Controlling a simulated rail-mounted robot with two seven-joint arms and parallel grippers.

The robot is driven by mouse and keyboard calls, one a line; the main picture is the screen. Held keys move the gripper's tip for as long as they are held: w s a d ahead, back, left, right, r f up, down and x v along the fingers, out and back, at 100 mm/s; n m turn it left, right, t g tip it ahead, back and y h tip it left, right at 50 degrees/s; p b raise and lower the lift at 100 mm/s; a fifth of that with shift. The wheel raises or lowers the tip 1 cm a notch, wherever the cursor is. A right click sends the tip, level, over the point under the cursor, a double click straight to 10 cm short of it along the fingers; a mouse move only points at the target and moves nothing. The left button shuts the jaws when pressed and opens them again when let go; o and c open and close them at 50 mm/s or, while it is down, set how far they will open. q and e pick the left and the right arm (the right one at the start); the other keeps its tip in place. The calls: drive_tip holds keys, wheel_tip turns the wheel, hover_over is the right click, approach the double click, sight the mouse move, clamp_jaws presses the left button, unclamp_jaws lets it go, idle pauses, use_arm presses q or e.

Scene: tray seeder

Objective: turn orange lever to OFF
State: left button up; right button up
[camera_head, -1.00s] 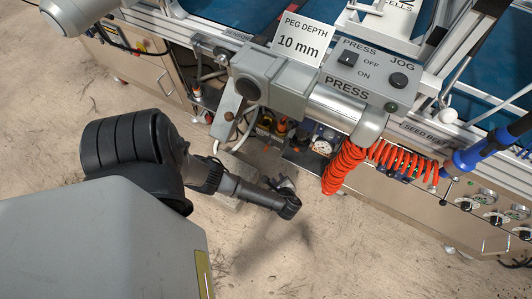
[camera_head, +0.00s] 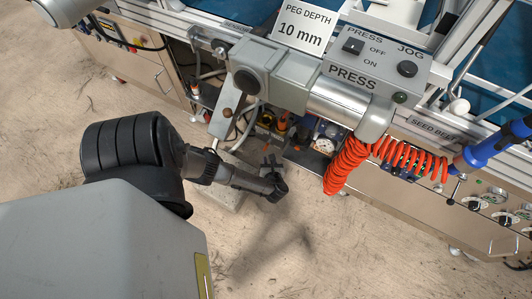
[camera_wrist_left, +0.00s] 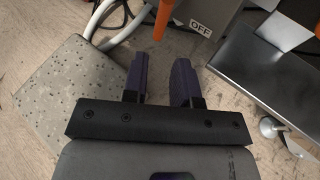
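The orange lever (camera_wrist_left: 163,18) shows at the top of the left wrist view, pointing down toward my left gripper. A white OFF label (camera_wrist_left: 200,29) is on a grey box to its right. My left gripper (camera_wrist_left: 159,60) is open and empty; the lever's lower end is just beyond the fingertips, nearer the left finger. I cannot tell the exact depth between them. In the head view my left gripper (camera_head: 273,180) is low in front of the machine, below the grey press housing. I cannot clearly pick out the lever there. My right gripper is not in view.
A speckled grey slab (camera_wrist_left: 75,100) lies left of the gripper, with pale hoses above it. A metal panel (camera_wrist_left: 275,75) with a levelling foot is to the right. Bare floor lies in front.

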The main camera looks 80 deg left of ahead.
sight(265, 150)
use_arm(q)
drive_tip(key=b+x, duration=0.3)
drive_tip(key=x, duration=0.2)
drive_tip(key=shift+a+f, duration=0.3)
drive_tip(key=shift+b+x, duration=0.45)
drive_tip(key=shift+x, duration=0.5)
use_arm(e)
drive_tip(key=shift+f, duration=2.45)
use_arm(q)
drive_tip(key=shift+r, duration=0.15)
drive_tip(key=shift+c, duration=0.3)
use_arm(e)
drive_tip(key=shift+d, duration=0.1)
